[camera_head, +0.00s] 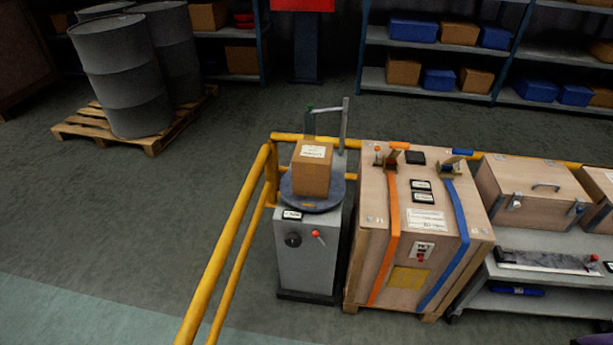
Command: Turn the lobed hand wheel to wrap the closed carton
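A small closed carton (312,170) with a white label on top stands on a round dark turntable (330,201). The turntable sits on a grey cabinet (306,264), with a grey upright post (344,125) behind it. On the cabinet's front is a dark knob (293,240), which may be the lobed hand wheel; its lobes are too small to make out. A red-balled lever (317,234) is to its right. No wrap is clearly visible on the carton. Neither of my grippers shows.
Yellow railing (225,258) runs along the left and behind the cabinet. A large wooden crate (391,267) with orange and blue straps stands close on the right. A grey bench (560,255) carries wooden cases (530,188). Drums (122,75) stand on a pallet. Floor at left is clear.

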